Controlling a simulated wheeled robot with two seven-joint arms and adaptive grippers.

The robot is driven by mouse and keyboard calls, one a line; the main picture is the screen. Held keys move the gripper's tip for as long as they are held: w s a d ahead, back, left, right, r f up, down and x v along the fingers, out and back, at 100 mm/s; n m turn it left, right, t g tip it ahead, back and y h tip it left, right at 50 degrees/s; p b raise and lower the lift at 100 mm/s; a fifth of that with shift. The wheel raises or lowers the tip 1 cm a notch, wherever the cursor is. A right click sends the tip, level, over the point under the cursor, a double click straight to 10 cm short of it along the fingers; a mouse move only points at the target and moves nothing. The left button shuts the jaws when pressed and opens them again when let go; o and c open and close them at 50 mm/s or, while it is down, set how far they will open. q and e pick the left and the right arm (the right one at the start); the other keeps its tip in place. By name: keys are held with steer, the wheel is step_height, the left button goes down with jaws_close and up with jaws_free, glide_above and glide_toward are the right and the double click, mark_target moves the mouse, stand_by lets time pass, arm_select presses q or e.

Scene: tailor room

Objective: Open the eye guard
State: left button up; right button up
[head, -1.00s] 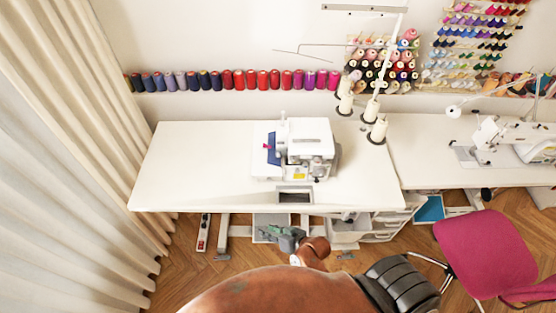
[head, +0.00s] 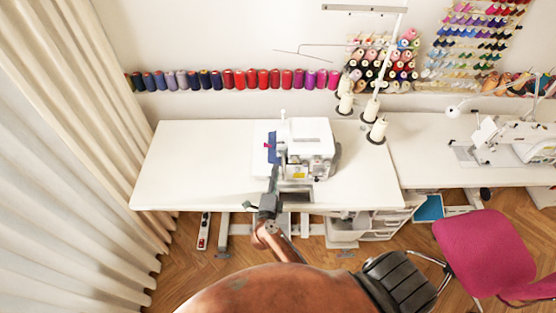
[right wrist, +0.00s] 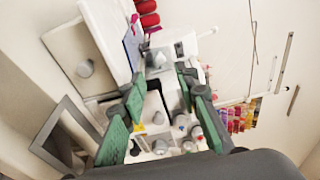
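A white overlock sewing machine (head: 308,150) stands on the white table, with a blue panel (head: 272,150) on its left side. I cannot clearly make out the eye guard among the machine's front parts. My right gripper (head: 273,180) is at the table's front edge, just in front of the machine's left side. In the right wrist view, its two green-padded fingers (right wrist: 160,88) are apart with the white machine front (right wrist: 158,125) beyond and between them. I see nothing held, and contact cannot be told. The blue panel also shows in the right wrist view (right wrist: 132,47). My left gripper is not in view.
The white table (head: 190,165) is clear left of the machine. Thread cones (head: 377,130) stand behind right. A second sewing machine (head: 515,140) and a pink chair (head: 485,250) are at the right.

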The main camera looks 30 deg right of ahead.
mark_target(282, 154)
steer(key=x, duration=0.7)
steer(key=shift+d, duration=0.1)
jaws_close()
stand_by(0.3)
